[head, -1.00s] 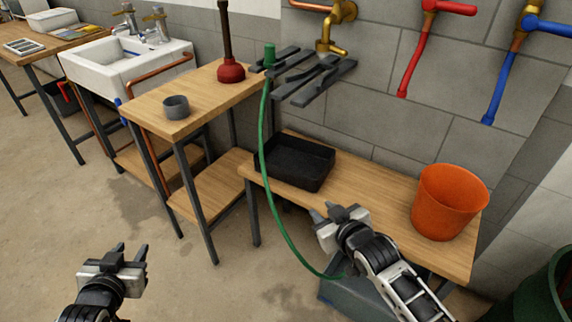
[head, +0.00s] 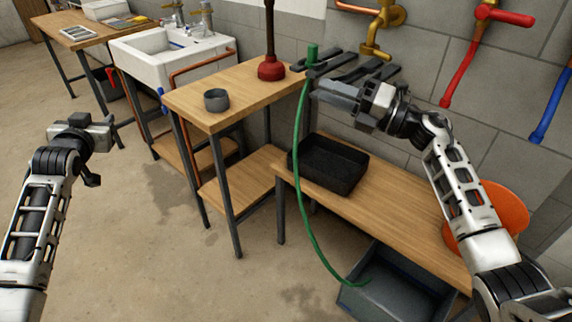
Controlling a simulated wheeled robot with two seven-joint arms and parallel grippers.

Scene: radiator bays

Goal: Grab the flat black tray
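The black tray (head: 314,179) is a shallow rectangular tray with low walls. It lies on the low wooden bench (head: 385,222) against the wall, near the bench's left end, and looks empty. My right gripper (head: 336,96) is above the tray, apart from it, in front of the dark slatted rack, with its fingers pointing left. It holds nothing that I can see; the gap between its fingers does not show clearly. My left gripper (head: 94,124) is far to the left over open floor, empty, with its fingers apart.
A green hose (head: 299,180) hangs down past the tray's left side into a grey bin (head: 390,290) under the bench. An orange bucket (head: 508,208) stands at the bench's right, partly behind my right arm. A taller table (head: 245,98) holds a grey cup (head: 216,100) and a plunger (head: 271,68).

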